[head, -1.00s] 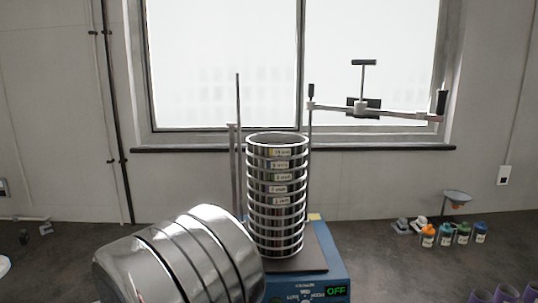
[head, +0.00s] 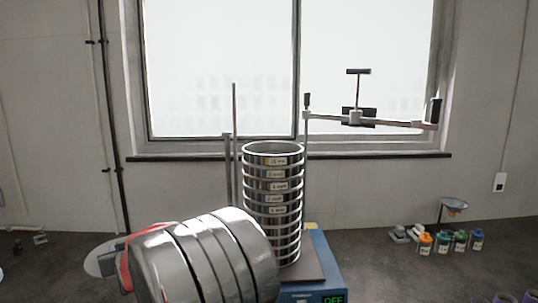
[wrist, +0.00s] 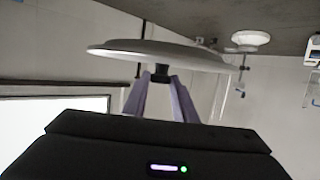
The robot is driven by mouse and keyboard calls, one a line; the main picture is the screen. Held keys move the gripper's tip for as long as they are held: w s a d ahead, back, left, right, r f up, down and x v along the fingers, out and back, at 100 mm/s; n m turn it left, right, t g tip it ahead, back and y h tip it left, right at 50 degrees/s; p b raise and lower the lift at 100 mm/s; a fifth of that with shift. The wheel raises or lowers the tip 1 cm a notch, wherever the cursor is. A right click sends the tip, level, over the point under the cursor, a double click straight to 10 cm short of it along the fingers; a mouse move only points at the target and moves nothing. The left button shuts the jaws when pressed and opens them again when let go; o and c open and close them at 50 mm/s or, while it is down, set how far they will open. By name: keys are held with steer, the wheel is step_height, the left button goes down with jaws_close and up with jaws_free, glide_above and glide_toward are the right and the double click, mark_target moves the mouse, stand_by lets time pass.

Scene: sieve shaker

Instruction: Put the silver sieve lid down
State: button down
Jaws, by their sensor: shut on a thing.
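The silver sieve lid shows in the wrist view as a wide, pale disc (wrist: 160,50) with a small dark knob (wrist: 160,68). My gripper (wrist: 161,77) has its purple fingers closed on that knob. In the head view, a pale disc edge (head: 97,262), apparently the lid, shows at lower left beside my silver arm; my arm hides the rest and my gripper. I cannot tell whether the lid touches the bench. The sieve stack (head: 272,205) stands upright on the blue shaker (head: 325,268), its top open.
Thin rods rise beside the stack. A clamp bar (head: 385,121) extends to the right, high above the bench. Small coloured bottles (head: 450,242) stand at right. In the wrist view, a white round object (wrist: 250,38) is beyond the lid. The bench (head: 50,280) looks mostly clear at left.

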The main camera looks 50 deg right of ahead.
steer(key=w+d+r+m+h, duration=0.2)
steer(key=d+r, duration=1.2)
steer(key=r, duration=0.1)
steer(key=s+d+r+m+g+h, duration=0.1)
steer(key=s+d+r, duration=0.2)
steer(key=d+r, duration=0.45)
steer(key=s+d+r+h, duration=0.1)
steer(key=s+d+r, duration=0.25)
steer(key=r, duration=0.65)
steer(key=s+d+r, duration=0.3)
steer(key=s+d, duration=0.6)
steer(key=s+d+r+m+g+h, duration=0.1)
steer(key=s+d+r, duration=0.2)
steer(key=s+d, duration=0.6)
steer(key=shift+d+r+m, duration=0.2)
steer(key=shift+d+m, duration=0.1)
steer(key=shift+d, duration=0.2)
steer(key=shift+f, duration=2.9)
steer(key=shift+f, duration=2.1)
